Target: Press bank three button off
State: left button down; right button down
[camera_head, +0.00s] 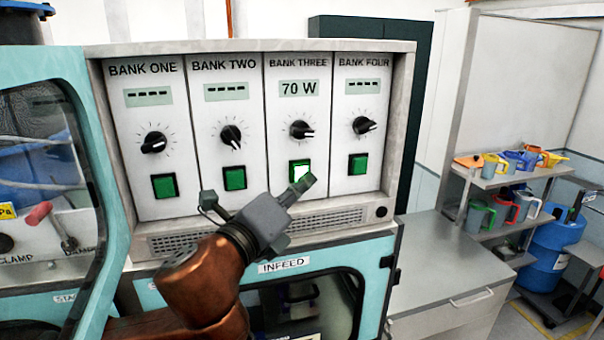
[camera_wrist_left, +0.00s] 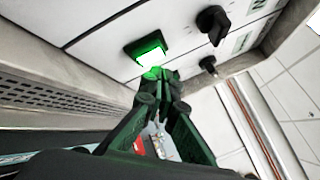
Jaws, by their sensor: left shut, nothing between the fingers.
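The bank three button (camera_head: 299,171) is a green square on the panel, brightly lit, under a display (camera_head: 299,88) that reads 70 W. In the left wrist view the lit button (camera_wrist_left: 150,48) sits just beyond my fingertips. My left gripper (camera_head: 309,181) is shut and empty, its tips at the lower right edge of the button and covering part of it. I cannot tell whether they touch it. The bank three knob (camera_head: 300,130) is above the button. My right gripper is not in view.
Buttons for bank one (camera_head: 164,186), bank two (camera_head: 234,178) and bank four (camera_head: 358,164) are dark green, with dashes on their displays. A vent grille (camera_head: 325,220) runs below the panel. A grey counter (camera_head: 440,255) and shelves with coloured jugs (camera_head: 505,208) stand at right.

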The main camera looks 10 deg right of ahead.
pick_arm(q)
jog(key=shift+w, duration=0.1)
dwell(0.6)
jog(key=shift+w, duration=0.35)
jog(key=shift+w+p, duration=0.4)
jog(key=shift+w, duration=0.05)
dwell(0.8)
jog(key=shift+s, duration=0.85)
jog(key=shift+s, duration=2.5)
